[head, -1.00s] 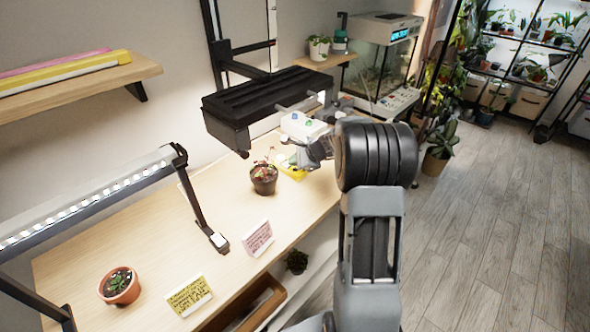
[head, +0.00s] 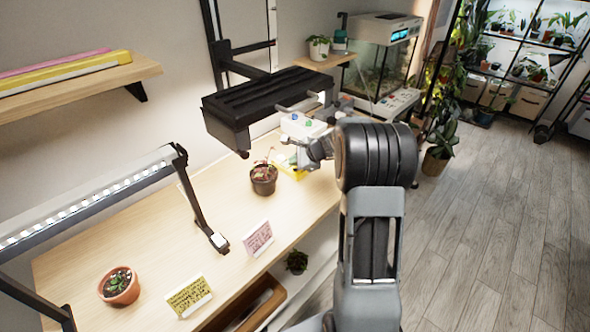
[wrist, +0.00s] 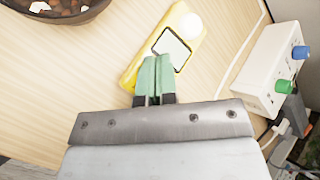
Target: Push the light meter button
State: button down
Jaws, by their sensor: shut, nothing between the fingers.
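The light meter (wrist: 187,33) is a yellow device with a white dome and a dark-edged square screen. It lies on the wooden table in the wrist view and shows as a small yellow shape (head: 293,172) in the head view. My gripper (wrist: 157,60) is shut and empty, its green fingertips together over the near part of the meter, just below the screen. The fingers cover part of the meter, and I cannot make out its button. I cannot tell whether the tips touch it. My arm hides part of this area in the head view.
A white box (wrist: 267,70) with blue and green knobs is right of the meter. A dark plant pot (head: 264,182) stands to its left. A black lamp bar (head: 262,100) hangs above. Bare table (head: 225,205) lies left of the pot.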

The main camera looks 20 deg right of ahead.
aim_at(295, 170)
dwell(0.5)
jog(key=shift+f+b, duration=0.45)
jog(key=shift+f, duration=0.2)
dwell(0.4)
jog(key=shift+r, duration=0.2)
jog(key=shift+r+p, duration=0.35)
jog(key=shift+r, duration=0.15)
notch_tip(295, 170, up, 6)
jog(key=p, duration=0.4)
jog(key=shift+p, duration=0.35)
dwell(0.4)
